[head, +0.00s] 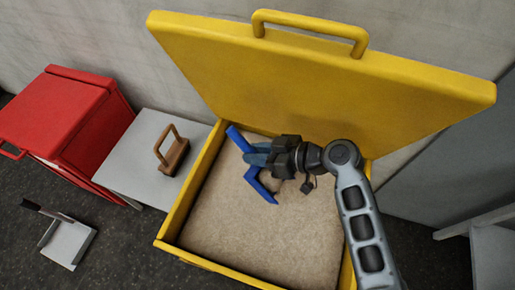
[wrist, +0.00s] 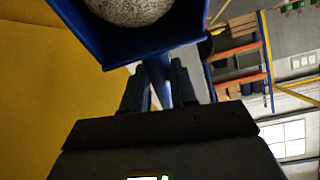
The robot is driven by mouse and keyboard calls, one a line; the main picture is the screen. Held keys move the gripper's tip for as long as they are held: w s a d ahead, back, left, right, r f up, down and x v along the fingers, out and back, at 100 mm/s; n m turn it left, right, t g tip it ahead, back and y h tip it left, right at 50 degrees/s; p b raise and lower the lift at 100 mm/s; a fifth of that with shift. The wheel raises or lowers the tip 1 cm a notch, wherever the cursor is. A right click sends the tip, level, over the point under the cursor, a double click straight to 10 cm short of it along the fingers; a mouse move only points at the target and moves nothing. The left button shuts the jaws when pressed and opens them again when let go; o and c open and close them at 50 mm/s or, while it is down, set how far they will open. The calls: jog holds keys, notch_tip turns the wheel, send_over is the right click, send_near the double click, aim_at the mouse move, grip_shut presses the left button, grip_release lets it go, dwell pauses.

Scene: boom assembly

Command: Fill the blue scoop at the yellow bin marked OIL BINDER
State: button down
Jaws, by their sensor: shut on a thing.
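The yellow bin (head: 172,222) stands open with its lid (head: 320,85) raised at the back. Pale, grainy binder (head: 265,235) covers its inside. No marking is readable on it. My gripper (head: 262,156) is over the back part of the bin, shut on the handle of the blue scoop (head: 262,188). In the wrist view the handle runs between the fingers (wrist: 158,92), and the scoop's pan (wrist: 125,45) holds a rounded grey heap of grains (wrist: 130,9). In the head view my gripper hides much of the scoop; whether it touches the binder is unclear.
A grey stand (head: 130,178) left of the bin carries a brown block with a handle (head: 174,156). A red box (head: 65,115) stands further left. A dustpan-like tool (head: 68,243) lies on the dark floor. The raised lid closes off the space behind my gripper.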

notch_tip(320, 180, down, 16)
jog(key=b, duration=1.2)
jog(key=shift+s+f, duration=0.1)
jog(key=shift+f, duration=0.15)
jog(key=shift+r+p, duration=0.1)
jog(key=shift+p, duration=0.2)
jog(key=r+h+p, duration=0.1)
jog(key=r+p, duration=0.5)
jog(key=p, duration=0.1)
jog(key=w+a+r+g+h+p, duration=0.1)
jog(key=r+p, duration=0.4)
jog(key=p, duration=0.3)
jog(key=r+p, duration=0.6)
jog(key=p, duration=0.1)
jog(key=shift+w+a+r+g+h+p, duration=0.3)
jog(key=shift+a+g+h+p, duration=0.05)
jog(key=shift+a+g+h, duration=0.05)
dwell(0.8)
